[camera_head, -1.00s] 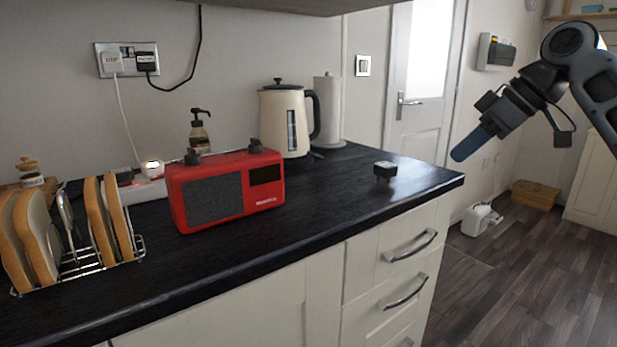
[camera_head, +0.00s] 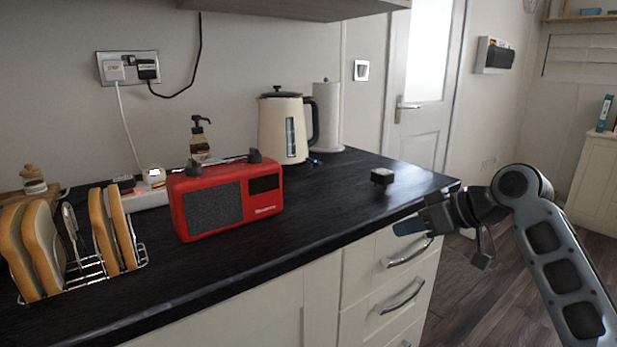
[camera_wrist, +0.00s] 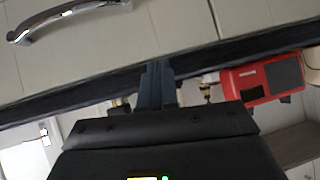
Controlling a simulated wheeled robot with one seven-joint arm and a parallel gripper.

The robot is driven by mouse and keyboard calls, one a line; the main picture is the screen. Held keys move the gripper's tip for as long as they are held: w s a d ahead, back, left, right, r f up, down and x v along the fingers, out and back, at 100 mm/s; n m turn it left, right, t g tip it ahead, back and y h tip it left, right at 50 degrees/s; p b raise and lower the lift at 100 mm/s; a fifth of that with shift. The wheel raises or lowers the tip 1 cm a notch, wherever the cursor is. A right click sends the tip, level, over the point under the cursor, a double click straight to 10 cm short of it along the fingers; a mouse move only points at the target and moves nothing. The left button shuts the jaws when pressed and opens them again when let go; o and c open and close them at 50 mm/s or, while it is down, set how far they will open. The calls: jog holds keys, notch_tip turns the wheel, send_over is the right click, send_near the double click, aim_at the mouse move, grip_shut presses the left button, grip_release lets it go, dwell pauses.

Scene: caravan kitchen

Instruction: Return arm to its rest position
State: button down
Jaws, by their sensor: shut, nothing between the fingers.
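My gripper (camera_head: 408,226) is at the end of my arm, right of centre in the head view. It is shut and empty. It points left, just in front of the counter's right end and close to the upper drawer front. I cannot tell whether it touches the counter edge. In the wrist view my shut gripper (camera_wrist: 157,85) points up the picture, toward the counter's dark edge and the pale cabinet fronts.
The dark counter (camera_head: 310,215) carries a red radio (camera_head: 215,208), a cream kettle (camera_head: 283,130), a toast rack (camera_head: 88,270) and a small dark box (camera_head: 382,176). Drawer handles (camera_head: 408,252) stick out near my gripper. The floor (camera_head: 470,300) right of the cabinet looks open.

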jog(key=s+a+f+m+t+p, duration=0.1)
jog(key=s+a+f+m+t, duration=0.1)
jog(key=s+a+f, duration=0.35)
jog(key=s+f+m+t+h+p, duration=0.2)
jog(key=s+f+m, duration=0.3)
jog(key=s, duration=0.6)
jog(key=s+f+m+t+h+p, duration=0.2)
jog(key=s+f, duration=0.5)
jog(key=s, duration=0.4)
jog(key=s+d+r+m+h+p, duration=0.1)
jog(key=s+d+r+h, duration=0.1)
jog(key=s, duration=0.6)
jog(key=s+d+r+h+p, duration=0.1)
jog(key=s+d+r, duration=0.1)
jog(key=s, duration=0.5)
jog(key=s+d+r+n+t+h+p, duration=0.1)
jog(key=s+d+r+n+p, duration=0.1)
jog(key=s+r, duration=1)
jog(key=shift+s+d+r+t, duration=0.25)
jog(key=shift+s+d+t, duration=0.05)
jog(key=shift+s+d, duration=0.65)
